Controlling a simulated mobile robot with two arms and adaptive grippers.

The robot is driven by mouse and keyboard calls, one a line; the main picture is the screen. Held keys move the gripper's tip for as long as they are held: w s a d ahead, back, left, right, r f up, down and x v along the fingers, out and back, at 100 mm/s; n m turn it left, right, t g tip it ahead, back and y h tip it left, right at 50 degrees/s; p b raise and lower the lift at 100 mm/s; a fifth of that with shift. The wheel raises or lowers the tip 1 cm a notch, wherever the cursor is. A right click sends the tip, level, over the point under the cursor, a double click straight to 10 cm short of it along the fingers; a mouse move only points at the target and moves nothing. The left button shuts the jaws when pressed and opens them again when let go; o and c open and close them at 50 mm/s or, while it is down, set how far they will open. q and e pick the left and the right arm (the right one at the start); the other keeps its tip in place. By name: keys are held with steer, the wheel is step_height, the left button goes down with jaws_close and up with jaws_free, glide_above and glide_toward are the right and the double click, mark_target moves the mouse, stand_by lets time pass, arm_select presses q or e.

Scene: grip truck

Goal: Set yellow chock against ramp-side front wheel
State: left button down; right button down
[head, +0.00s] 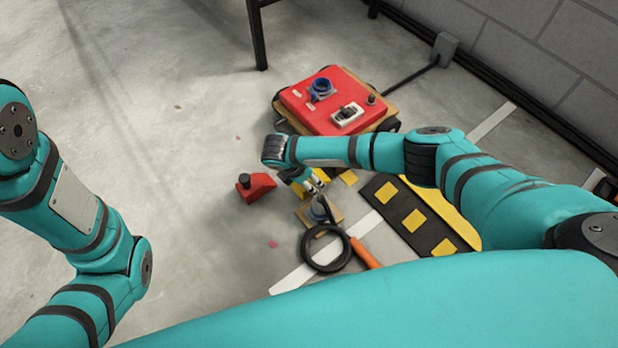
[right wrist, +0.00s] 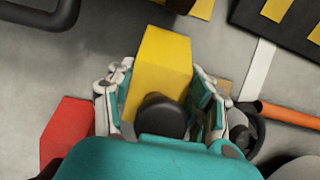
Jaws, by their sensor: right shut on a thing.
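My right gripper (head: 312,186) is shut on the yellow chock (right wrist: 162,65), a block with a black knob (right wrist: 160,114) between the fingers in the right wrist view. In the head view the chock (head: 348,177) shows only partly beside the fingers. The red truck (head: 317,106) stands behind my right forearm, apart from the chock. One of its dark wheels (head: 391,125) shows at its right corner; my arm hides part of its near side. The black and yellow ramp (head: 400,233) lies to the right of the gripper. My left arm shows, but its gripper is out of view.
A red chock (head: 256,187) with a black knob sits left of the right gripper. A small wooden piece (head: 333,213), a black ring (head: 325,252) and an orange handle (head: 366,254) lie nearer me. A wall bounds the right. The floor at left is clear.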

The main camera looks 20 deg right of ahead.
mark_target(317, 174)
steer(key=shift+f+b, duration=1.8)
steer(key=shift+b, duration=0.2)
steer(key=shift+w+d+r+p, duration=0.2)
steer(key=shift+d+r+p, duration=0.2)
steer(key=shift+d+p, duration=0.2)
steer(key=shift+w+d+p, duration=0.25)
steer(key=shift+d+p, duration=0.05)
steer(key=shift+d, duration=0.3)
steer(key=shift+w+d+f, duration=0.1)
steer(key=shift+w+d, duration=0.15)
steer(key=shift+d, duration=0.45)
steer(key=shift+f+p, duration=0.1)
steer(key=shift+p, duration=0.35)
steer(key=shift+c, duration=2.2)
jaws_free()
